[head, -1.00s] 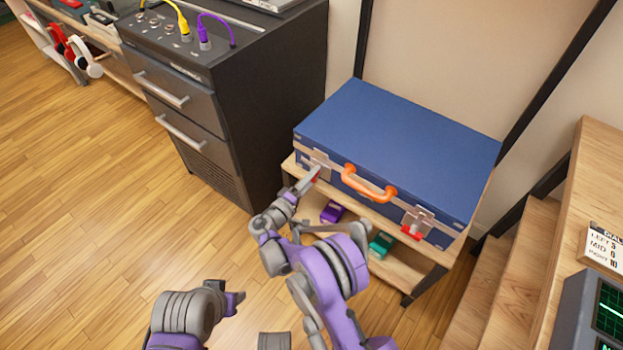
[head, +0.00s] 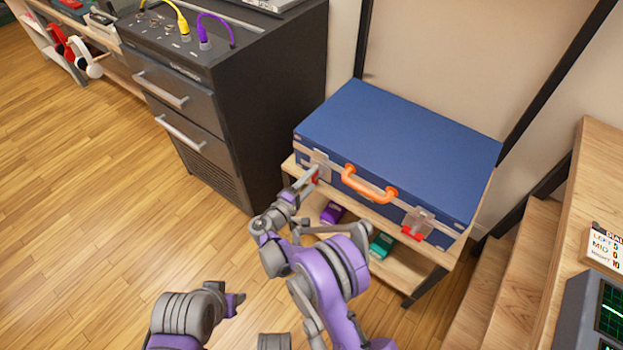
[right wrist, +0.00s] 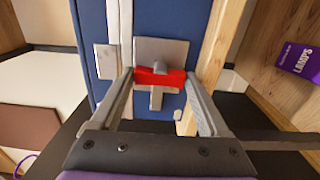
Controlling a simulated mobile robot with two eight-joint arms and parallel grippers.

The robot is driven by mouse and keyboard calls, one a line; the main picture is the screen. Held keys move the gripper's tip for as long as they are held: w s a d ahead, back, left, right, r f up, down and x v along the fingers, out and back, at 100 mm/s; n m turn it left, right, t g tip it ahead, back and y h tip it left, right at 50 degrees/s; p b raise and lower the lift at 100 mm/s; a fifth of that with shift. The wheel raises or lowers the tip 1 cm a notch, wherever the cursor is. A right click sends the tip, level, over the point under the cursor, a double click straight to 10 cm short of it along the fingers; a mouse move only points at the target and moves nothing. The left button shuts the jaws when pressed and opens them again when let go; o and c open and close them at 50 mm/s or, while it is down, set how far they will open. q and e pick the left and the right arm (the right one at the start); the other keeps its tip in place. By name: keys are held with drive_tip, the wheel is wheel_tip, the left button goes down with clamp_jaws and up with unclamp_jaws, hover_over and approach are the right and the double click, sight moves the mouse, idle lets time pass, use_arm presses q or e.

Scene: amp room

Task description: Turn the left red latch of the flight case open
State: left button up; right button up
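The blue flight case (head: 400,145) lies closed on a low wooden shelf unit, with an orange handle (head: 368,186) on its front. The left red latch (right wrist: 160,78) sits on a grey metal plate. In the right wrist view its red bar lies crosswise between my fingertips. My right gripper (head: 310,178) is at this latch; its fingers (right wrist: 161,76) meet the two ends of the bar with no clear gap. The right red latch (head: 411,232) shows free at the case's front right. My left gripper (head: 236,303) hangs low over the floor, away from the case; its fingers are unclear.
A purple box (head: 332,213) and a green box (head: 381,245) sit on the shelf (head: 400,270) below the case. A dark drawer cabinet (head: 200,100) stands close on the left. Wooden steps (head: 510,270) rise on the right. The floor at left is clear.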

drive_tip(key=shift+o, duration=1.3)
drive_tip(key=p+v, duration=0.1)
drive_tip(key=v, duration=1)
drive_tip(key=shift+p, duration=0.4)
